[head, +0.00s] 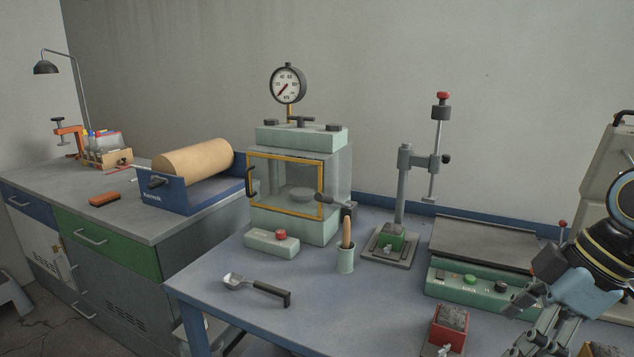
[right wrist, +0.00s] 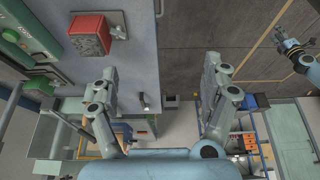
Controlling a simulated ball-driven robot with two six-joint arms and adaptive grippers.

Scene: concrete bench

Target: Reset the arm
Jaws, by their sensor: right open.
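My right gripper (head: 525,322) is at the lower right of the head view, over the right front of the blue bench (head: 330,290). Its two fingers stand wide apart with nothing between them, as the right wrist view (right wrist: 160,72) also shows. A red block with a rough grey top (head: 449,328) stands on the bench left of the gripper. It also shows at the upper left of the right wrist view (right wrist: 90,37), apart from the fingers. My left gripper does not show in the head view.
A green control box (head: 470,287) with a dark plate and a post stand (head: 402,190) are behind the gripper. The bench's front middle is clear.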

